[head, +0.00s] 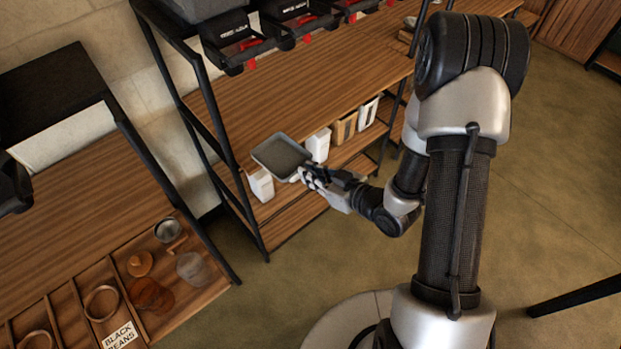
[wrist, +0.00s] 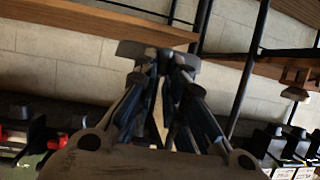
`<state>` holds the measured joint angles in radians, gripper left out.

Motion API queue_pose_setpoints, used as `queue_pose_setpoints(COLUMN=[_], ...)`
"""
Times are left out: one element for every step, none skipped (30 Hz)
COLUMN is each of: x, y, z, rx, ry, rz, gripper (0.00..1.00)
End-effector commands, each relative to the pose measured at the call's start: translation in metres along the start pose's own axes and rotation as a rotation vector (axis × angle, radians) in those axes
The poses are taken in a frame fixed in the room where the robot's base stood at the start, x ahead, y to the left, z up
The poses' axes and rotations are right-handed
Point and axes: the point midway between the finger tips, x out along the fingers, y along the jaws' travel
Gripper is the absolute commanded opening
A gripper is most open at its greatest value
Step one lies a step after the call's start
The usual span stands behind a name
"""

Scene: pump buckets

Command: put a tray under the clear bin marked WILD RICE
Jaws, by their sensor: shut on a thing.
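My gripper (head: 308,178) is shut on the near edge of a shallow grey square tray (head: 279,155). It holds the tray in the air in front of the shelf rack, tilted in the head view. In the wrist view my gripper's fingers (wrist: 165,72) close together at the tray's grey edge (wrist: 140,50); most of the tray is hidden there. Black dispensers with red levers (head: 238,44) stand in a row on the rack's upper part. Their labels are too small to read, and I cannot pick out a bin marked WILD RICE.
A wide wooden shelf (head: 240,100) lies under the dispensers, mostly bare. White containers (head: 261,185) and a wooden one (head: 344,128) stand on the lower shelf. Black rack posts (head: 222,150) stand near the tray. A divided wooden unit with jars and a BLACK BEANS label (head: 119,337) is at left.

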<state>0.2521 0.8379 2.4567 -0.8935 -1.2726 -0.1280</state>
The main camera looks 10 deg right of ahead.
Motion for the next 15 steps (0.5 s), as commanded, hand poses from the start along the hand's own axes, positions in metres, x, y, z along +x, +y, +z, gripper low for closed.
queue_pose_setpoints(x=[0.001, 0.002, 0.004, 0.005, 0.007, 0.011, 0.014, 0.017, 0.022, 0.025, 0.029, 0.034, 0.037, 0.041, 0.045], y=[-0.003, -0.004, -0.004, -0.004, -0.004, -0.004, -0.003, -0.003, -0.003, -0.002, -0.002, -0.002, -0.001, 0.000, 0.000], z=[0.002, 0.002, 0.001, 0.000, 0.000, -0.001, -0.002, -0.003, -0.004, -0.005, -0.007, -0.007, -0.008, -0.009, -0.011], rx=[-0.005, -0.007, -0.008, -0.009, -0.009, -0.009, -0.009, -0.010, -0.010, -0.010, -0.010, -0.010, -0.010, -0.010, -0.010], ry=[0.001, 0.001, 0.001, 0.001, 0.001, 0.001, 0.001, 0.002, 0.001, 0.001, 0.002, 0.001, 0.000, 0.001, 0.001], rz=[-0.009, -0.012, -0.015, -0.015, -0.015, -0.015, -0.015, -0.016, -0.015, -0.015, -0.016, -0.015, -0.014, -0.014, -0.015], gripper=[0.00, 0.00, 0.00, 0.00, 0.00, 0.00, 0.00, 0.00, 0.00, 0.00, 0.00, 0.00, 0.00, 0.00, 0.00])
